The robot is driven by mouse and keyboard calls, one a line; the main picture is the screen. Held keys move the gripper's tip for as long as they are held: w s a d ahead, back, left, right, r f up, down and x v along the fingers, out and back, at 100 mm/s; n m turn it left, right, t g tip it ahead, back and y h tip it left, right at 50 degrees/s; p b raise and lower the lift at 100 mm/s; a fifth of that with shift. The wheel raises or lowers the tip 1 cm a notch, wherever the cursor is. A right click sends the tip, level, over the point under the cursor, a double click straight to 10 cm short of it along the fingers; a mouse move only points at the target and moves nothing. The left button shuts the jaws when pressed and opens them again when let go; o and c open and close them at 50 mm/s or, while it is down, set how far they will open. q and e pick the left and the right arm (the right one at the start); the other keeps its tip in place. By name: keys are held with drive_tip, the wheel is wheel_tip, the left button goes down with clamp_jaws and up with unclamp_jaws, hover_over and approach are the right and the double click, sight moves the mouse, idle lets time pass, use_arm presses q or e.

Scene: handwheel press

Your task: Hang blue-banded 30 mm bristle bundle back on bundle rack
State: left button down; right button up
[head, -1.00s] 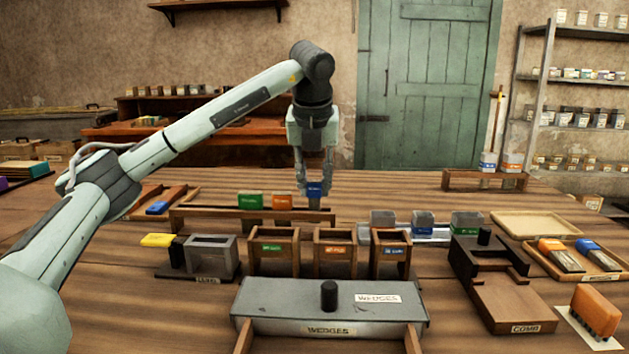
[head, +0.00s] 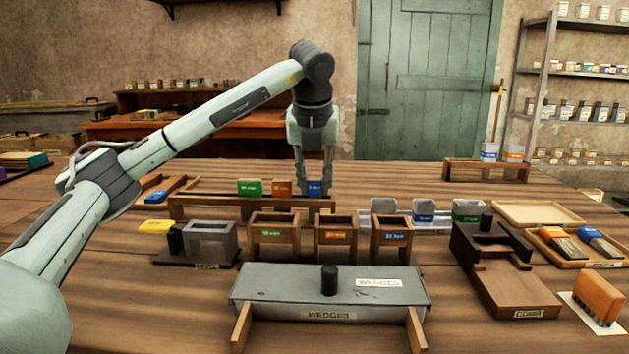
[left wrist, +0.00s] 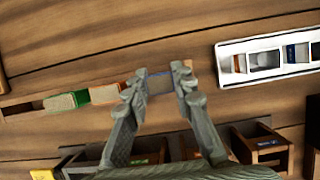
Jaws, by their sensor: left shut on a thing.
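The blue-banded bundle (head: 316,188) is between the fingertips of my left gripper (head: 314,186), which is shut on it. It is at the right end of the wooden bundle rack (head: 225,204), level with the green-banded bundle (head: 250,187) and orange-banded bundle (head: 282,188). In the left wrist view, the blue band (left wrist: 160,83) shows between the two fingertips, in line with the orange (left wrist: 108,93) and green (left wrist: 67,101) bundles. Its bristles are hidden, and I cannot tell whether the rack bears its weight. My right gripper is not in view.
Three small wooden boxes (head: 335,236) stand in front of the rack. The wedges box (head: 300,290) is nearer the front. A tray (head: 590,262) with two brushes lies at the right. Bare table lies behind the rack.

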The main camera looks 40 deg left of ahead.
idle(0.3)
use_arm(q)
drive_tip(key=c, duration=1.2)
unclamp_jaws()
drive_tip(key=v, duration=1.2)
